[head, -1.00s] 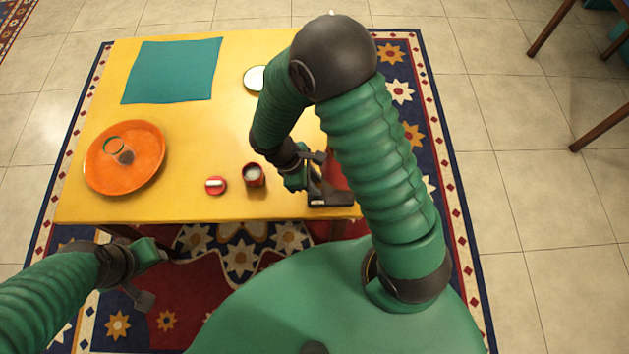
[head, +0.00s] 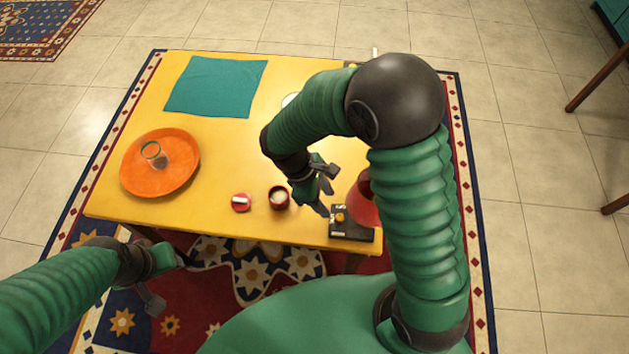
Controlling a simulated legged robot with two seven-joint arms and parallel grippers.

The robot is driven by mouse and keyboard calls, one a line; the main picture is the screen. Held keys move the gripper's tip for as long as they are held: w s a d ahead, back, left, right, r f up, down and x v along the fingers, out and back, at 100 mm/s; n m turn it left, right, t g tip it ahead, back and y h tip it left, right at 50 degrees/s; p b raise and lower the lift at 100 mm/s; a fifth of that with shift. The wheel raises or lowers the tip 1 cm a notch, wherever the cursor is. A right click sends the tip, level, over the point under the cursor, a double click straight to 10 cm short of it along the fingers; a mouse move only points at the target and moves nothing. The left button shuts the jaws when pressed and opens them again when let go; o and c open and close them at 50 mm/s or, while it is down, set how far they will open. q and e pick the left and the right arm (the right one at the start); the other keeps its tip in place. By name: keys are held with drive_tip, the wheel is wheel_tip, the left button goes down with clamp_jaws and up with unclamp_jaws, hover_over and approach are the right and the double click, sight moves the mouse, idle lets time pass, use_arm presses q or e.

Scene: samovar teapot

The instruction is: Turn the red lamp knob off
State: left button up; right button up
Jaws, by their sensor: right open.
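The red lamp stands at the table's front right corner in the head view. Its red shade (head: 361,205) is partly hidden behind my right arm. Its black base (head: 354,232) carries a small orange-yellow knob (head: 340,217). I cannot tell from the picture whether the lamp is lit. My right gripper (head: 326,190) is open and empty, just behind and left of the base, apart from the knob. My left gripper (head: 170,281) looks open and empty, in front of the table's front left edge.
On the yellow table (head: 225,140) are a dark red cup (head: 279,198), a red disc with a white top piece (head: 241,203), an orange plate (head: 136,178) with a glass (head: 154,154), and a teal cloth (head: 216,87).

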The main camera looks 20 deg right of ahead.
drive_tip(key=v, duration=0.8)
drive_tip(key=shift+a+r+p, duration=0.2)
drive_tip(key=shift+r+p, duration=0.05)
drive_tip(key=shift+p, duration=0.1)
drive_tip(key=shift+f, duration=0.1)
